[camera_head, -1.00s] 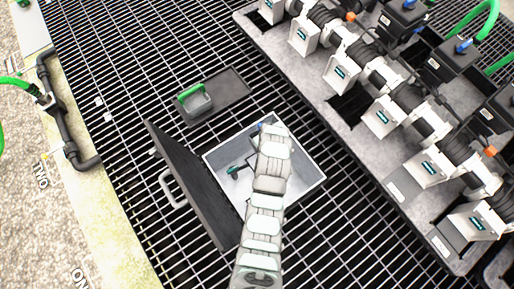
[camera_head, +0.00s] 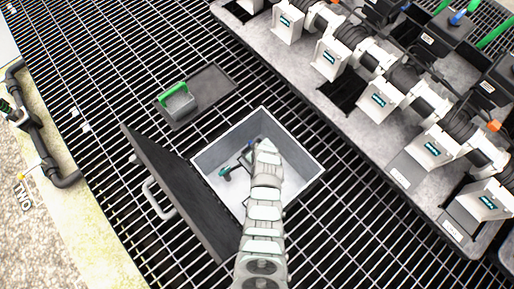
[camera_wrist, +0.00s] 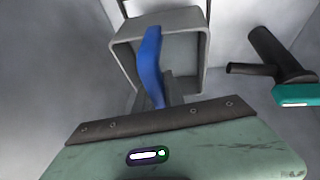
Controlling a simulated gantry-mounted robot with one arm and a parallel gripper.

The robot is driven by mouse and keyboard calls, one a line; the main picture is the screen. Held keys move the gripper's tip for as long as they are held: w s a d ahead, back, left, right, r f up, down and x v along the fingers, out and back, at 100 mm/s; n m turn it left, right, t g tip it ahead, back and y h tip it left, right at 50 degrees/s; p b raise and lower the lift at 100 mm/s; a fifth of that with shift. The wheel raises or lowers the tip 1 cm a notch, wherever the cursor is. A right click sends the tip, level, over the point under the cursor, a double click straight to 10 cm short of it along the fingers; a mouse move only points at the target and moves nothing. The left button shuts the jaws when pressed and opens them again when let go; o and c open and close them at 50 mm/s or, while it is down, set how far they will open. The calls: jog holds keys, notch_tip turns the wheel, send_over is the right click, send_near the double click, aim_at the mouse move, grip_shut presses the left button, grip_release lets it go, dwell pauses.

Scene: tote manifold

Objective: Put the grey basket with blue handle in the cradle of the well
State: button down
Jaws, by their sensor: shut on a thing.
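The grey basket with blue handle (camera_wrist: 158,65) is in the wrist view, inside a pale grey open box. Its blue handle (camera_wrist: 152,62) runs down to my gripper (camera_wrist: 168,98), which is shut on it; the fingertips are mostly hidden behind the palm plate. In the head view my arm reaches down into the box (camera_head: 219,150) and hides most of the basket; only a small blue spot shows by the wrist. I cannot make out with certainty which part is the cradle of the well.
A dark lid (camera_head: 180,195) stands open on the box's left. Inside the box lies a dark and teal piece (camera_wrist: 290,82). A grey basket with a green handle (camera_head: 178,104) sits on a dark plate behind. A manifold bench (camera_head: 320,110) with valves runs along the right.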

jog(key=shift+f+b, duration=0.9)
jog(key=shift+f, duration=1.1)
jog(key=shift+f, duration=0.15)
jog(key=c, duration=1.4)
grip_release()
jog(key=shift+p+v, duration=0.45)
jog(key=shift+v, duration=0.35)
jog(key=p+v, duration=0.3)
jog(key=v, duration=0.7)
jog(key=shift+r+p, duration=0.3)
jog(key=shift+p, duration=0.1)
jog(key=shift+s, duration=0.1)
